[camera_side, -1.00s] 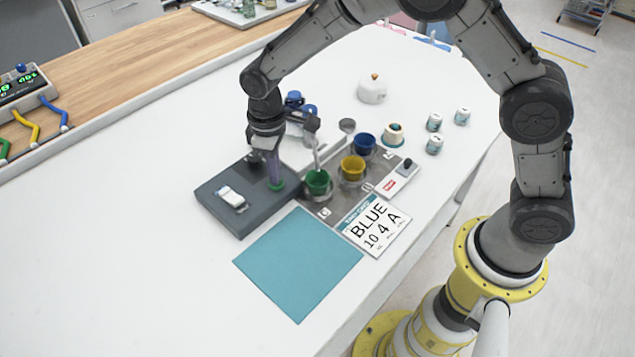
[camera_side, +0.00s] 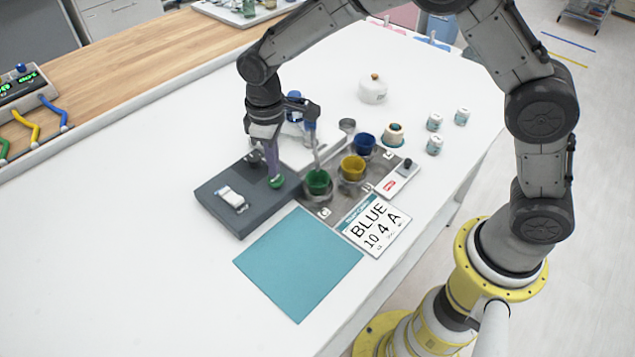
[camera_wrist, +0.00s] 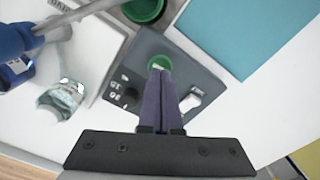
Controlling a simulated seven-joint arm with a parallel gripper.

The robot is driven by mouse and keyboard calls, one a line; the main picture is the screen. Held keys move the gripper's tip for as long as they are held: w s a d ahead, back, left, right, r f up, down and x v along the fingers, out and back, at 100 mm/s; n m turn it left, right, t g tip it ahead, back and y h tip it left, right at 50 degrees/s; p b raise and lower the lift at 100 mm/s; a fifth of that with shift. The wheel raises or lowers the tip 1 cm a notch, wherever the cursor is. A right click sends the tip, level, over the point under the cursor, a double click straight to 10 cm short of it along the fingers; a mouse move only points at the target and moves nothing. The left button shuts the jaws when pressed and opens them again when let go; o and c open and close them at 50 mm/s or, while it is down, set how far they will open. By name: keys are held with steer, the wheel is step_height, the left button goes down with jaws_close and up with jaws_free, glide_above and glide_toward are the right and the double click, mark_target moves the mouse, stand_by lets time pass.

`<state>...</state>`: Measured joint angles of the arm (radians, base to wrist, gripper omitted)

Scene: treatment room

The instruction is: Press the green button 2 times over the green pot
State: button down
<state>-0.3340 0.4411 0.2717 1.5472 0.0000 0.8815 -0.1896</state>
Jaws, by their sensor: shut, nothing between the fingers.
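The green button (camera_side: 276,182) sits on a dark grey box (camera_side: 225,213) and also shows in the wrist view (camera_wrist: 160,62). My gripper (camera_side: 272,172) is shut and empty, pointing down at the button. In the wrist view its fingertips (camera_wrist: 160,72) overlap the button's near edge; I cannot tell whether they touch it. The green pot (camera_side: 318,182) stands right of the box, partly cut off in the wrist view (camera_wrist: 145,8). A device with a dark head (camera_side: 313,109) and blue parts stands behind it, its pale stem reaching down to the pot.
A yellow pot (camera_side: 353,168) and a blue pot (camera_side: 365,144) stand beyond the green one. A white switch (camera_side: 231,198) is on the box. A card reading BLUE 10 4 A (camera_side: 376,226) and a teal mat (camera_side: 298,262) lie in front. Table left of the box is clear.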

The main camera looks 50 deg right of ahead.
mark_target(276, 179)
steer(key=shift+f, duration=0.1)
steer(key=shift+f, duration=1.4)
steer(key=shift+r, duration=1.5)
steer(key=shift+r, duration=3)
